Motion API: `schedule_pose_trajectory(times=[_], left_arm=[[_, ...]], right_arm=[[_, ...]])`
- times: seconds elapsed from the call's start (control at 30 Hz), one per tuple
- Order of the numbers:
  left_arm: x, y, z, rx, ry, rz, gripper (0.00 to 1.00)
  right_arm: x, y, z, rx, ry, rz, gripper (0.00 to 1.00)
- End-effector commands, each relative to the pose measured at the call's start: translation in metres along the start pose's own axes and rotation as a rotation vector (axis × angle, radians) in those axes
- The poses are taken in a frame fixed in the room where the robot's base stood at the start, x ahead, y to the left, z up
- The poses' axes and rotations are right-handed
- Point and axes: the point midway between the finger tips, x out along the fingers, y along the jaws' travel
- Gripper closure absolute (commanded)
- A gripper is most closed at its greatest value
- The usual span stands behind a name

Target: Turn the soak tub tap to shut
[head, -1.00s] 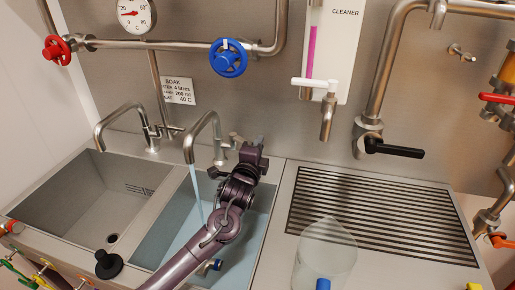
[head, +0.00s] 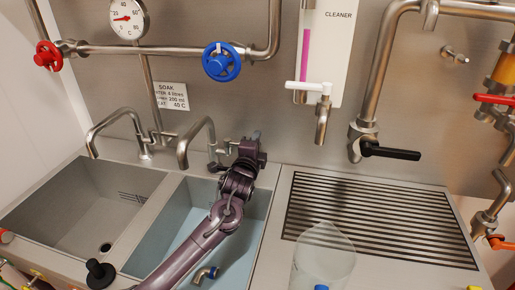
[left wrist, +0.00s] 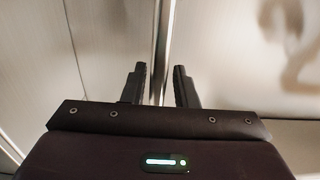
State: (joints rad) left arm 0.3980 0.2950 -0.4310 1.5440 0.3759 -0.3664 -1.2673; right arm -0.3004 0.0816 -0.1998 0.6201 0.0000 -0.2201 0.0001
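The soak tub tap (head: 184,148) is a steel swan-neck spout on the ledge behind the right-hand basin, the soak tub (head: 262,215), which holds pale blue water. No stream shows below the spout. My left gripper (head: 252,140) is beside the tap's base, just right of the spout, and largely hides the tap's handle. In the left wrist view my left gripper (left wrist: 160,85) has its fingers apart. A vertical steel strip or pipe shows beyond the gap, and nothing is clearly gripped. My right gripper is out of view.
Another swan-neck tap (head: 92,140) stands over the empty left basin (head: 70,215). Red (head: 48,56) and blue (head: 221,62) handwheels sit on the wall pipe. A cleaner dispenser (head: 335,50), a black-levered tap (head: 390,152), a drain grate (head: 375,225) and a clear jug (head: 325,262) are to the right.

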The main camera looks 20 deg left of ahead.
Motion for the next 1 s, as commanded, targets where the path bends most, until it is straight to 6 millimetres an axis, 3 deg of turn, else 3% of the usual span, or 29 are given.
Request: schedule_pose_trajectory(times=[0.1,0.4,0.8,1.0], left_arm=[[-0.001,0.002,-0.002,0.001,0.004,0.004,0.6],[-0.006,0.002,-0.004,0.002,0.008,0.008,0.6],[-0.075,-0.001,-0.004,0.002,0.009,0.012,0.6],[-0.092,0.002,-0.003,0.002,0.008,0.009,0.6]], right_arm=[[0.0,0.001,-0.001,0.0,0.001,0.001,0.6],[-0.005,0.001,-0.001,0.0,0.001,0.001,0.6],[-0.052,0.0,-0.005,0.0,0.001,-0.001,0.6],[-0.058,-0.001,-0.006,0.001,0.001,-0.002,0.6]])
